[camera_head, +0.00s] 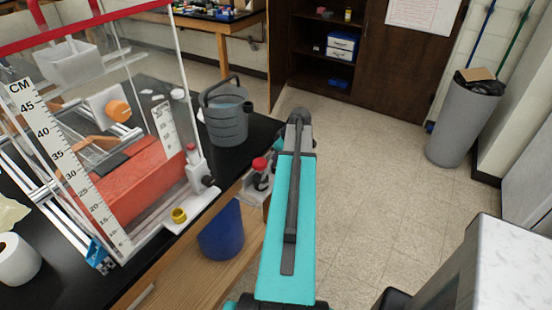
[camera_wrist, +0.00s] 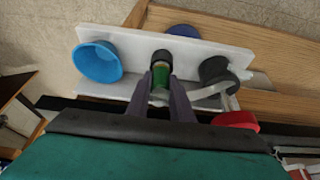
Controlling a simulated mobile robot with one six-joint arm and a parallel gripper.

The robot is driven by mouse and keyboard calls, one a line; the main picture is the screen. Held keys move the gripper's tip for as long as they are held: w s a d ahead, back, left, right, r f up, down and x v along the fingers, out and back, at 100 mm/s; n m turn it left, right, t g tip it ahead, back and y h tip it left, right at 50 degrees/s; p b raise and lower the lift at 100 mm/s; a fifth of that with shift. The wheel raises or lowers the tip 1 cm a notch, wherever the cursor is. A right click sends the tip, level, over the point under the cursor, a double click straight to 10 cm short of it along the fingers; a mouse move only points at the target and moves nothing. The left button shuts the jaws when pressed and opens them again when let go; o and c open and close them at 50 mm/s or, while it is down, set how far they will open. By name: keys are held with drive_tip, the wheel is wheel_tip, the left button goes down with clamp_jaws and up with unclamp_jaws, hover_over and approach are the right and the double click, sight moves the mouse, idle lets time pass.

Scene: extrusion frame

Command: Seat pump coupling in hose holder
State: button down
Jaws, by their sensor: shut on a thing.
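My gripper (camera_wrist: 161,82) is in the wrist view, its two dark fingers shut on a small green piece with a black round end (camera_wrist: 161,57), which looks like the pump coupling. The coupling is in front of a white plate (camera_wrist: 215,46) carrying round cups, which looks like the hose holder. Whether the coupling touches the plate or sits in an opening, I cannot tell. In the head view my teal arm reaches down past the bench edge and my gripper is hidden.
A grey watering can (camera_head: 226,115) stands on the black bench beside the clear tank.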

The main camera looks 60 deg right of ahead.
drive_tip(key=shift+f, duration=0.15)
drive_tip(key=c, duration=1.6)
unclamp_jaws()
drive_tip(key=shift+o, duration=0.2)
drive_tip(key=shift+r, duration=0.25)
drive_tip(key=b+v, duration=0.2)
drive_tip(key=v, duration=1)
drive_tip(key=shift+b, duration=0.4)
